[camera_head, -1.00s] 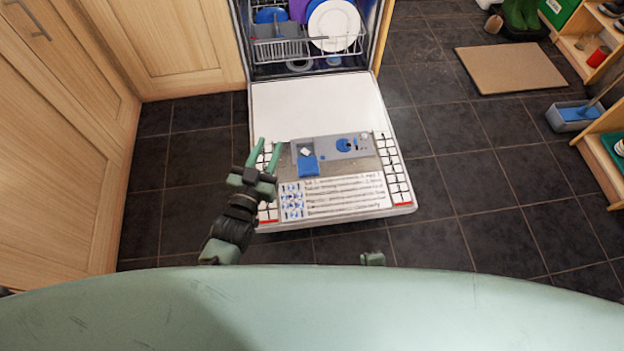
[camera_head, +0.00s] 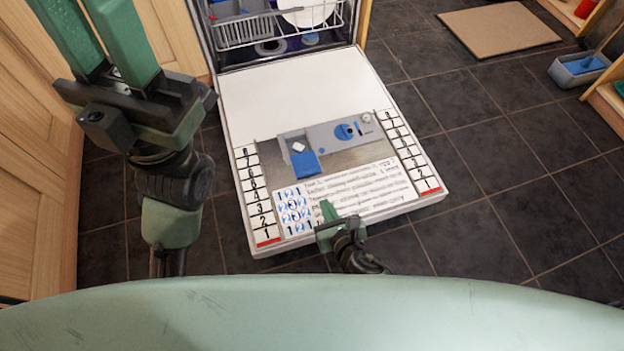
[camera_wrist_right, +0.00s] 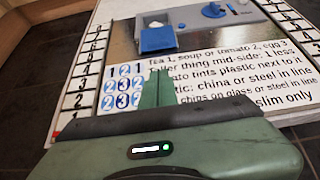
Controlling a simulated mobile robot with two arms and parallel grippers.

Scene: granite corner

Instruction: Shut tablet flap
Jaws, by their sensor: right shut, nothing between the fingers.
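The dishwasher's grey dispenser (camera_head: 345,134) is set in the inner face of the lowered door. Its blue tablet flap (camera_head: 305,163) stands open on the near left side, and a white tablet (camera_head: 298,146) shows in the compartment beside it. The flap also shows in the right wrist view (camera_wrist_right: 157,40). My right gripper (camera_head: 327,208) is shut and empty over the printed number grid, nearer to me than the flap and apart from it. My left gripper (camera_head: 95,30) is open and empty, raised high at the left, away from the door.
The open door (camera_head: 300,90) lies flat, with a printed sheet and number strips on it. A rack (camera_head: 245,30) with a white plate (camera_head: 308,12) is behind it. Wooden cabinets (camera_head: 40,180) stand left. A brown mat (camera_head: 498,28) lies on dark floor tiles at right.

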